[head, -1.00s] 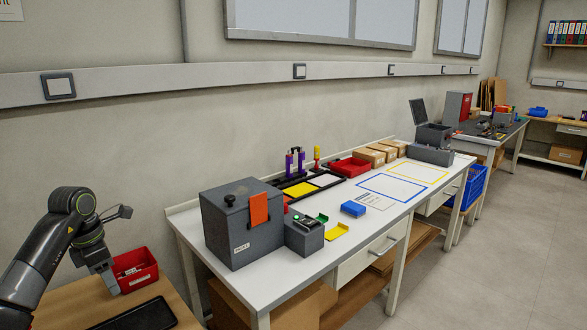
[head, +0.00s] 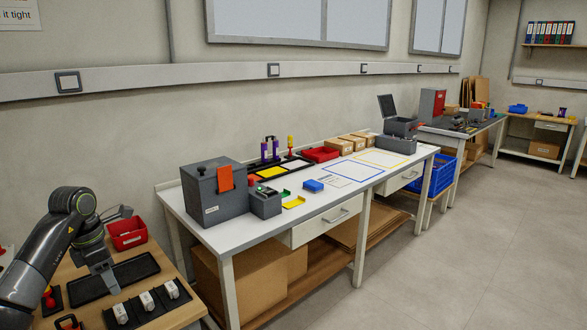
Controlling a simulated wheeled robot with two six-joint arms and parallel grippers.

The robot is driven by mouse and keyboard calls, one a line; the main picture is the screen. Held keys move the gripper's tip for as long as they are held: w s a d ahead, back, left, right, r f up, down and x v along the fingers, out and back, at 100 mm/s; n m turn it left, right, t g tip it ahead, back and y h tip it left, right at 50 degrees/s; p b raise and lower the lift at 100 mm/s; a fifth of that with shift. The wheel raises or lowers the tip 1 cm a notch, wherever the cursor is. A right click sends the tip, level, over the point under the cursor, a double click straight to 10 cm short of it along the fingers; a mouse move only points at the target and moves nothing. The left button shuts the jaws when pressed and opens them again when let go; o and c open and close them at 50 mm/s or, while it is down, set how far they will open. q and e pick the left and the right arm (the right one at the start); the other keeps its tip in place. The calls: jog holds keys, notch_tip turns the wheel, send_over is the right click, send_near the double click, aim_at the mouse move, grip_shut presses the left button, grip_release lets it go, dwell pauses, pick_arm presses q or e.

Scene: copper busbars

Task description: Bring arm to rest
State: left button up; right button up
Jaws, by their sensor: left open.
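My left arm (head: 50,245) comes in from the left, dark grey with a bent elbow. Its left gripper (head: 112,288) points down over the wooden table (head: 178,268), in front of a black tray (head: 132,272). The jaws are small and seen from the side; they are open and nothing shows between them. The gap between the fingertips and the tray or table is hard to judge. My right gripper is out of view. No copper busbar can be made out.
A red bin (head: 127,233) stands behind the gripper. Several white blocks (head: 147,301) sit in a dark holder at the table's front. A white bench (head: 235,229) to the right carries a grey box (head: 213,191) and trays. Grey floor (head: 440,270) is clear at right.

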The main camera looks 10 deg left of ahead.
pick_arm(q)
jog(key=w+d+f+n+t+h+p, duration=0.1)
jog(key=d+f+n+t+h+p, duration=0.7)
jog(key=d+f+n, duration=0.75)
jog(key=s+a+f+n+y+p, duration=0.15)
jog(key=s+f+n+y, duration=0.35)
jog(key=s+f+n, duration=0.7)
jog(key=s+a+f+n+y, duration=0.3)
jog(key=s+f+n+y, duration=0.2)
jog(key=s+f+n, duration=0.75)
jog(key=s+d+f+n+g, duration=0.1)
jog(key=s+d+f+g, duration=0.1)
jog(key=s, duration=0.6)
jog(key=s+d+f+n+g+p, duration=0.1)
jog(key=s+d+f+n+g, duration=0.1)
jog(key=s+f, duration=0.3)
jog(key=s+d+f+n+g+p, duration=0.1)
jog(key=s+d+f+g, duration=0.2)
jog(key=s, duration=0.8)
jog(key=shift+d+f+g, duration=0.2)
jog(key=shift+d+g, duration=0.3)
jog(key=shift+d, duration=0.3)
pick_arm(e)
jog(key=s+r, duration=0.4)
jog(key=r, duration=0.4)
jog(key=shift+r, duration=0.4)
pick_arm(q)
jog(key=shift+c, duration=0.2)
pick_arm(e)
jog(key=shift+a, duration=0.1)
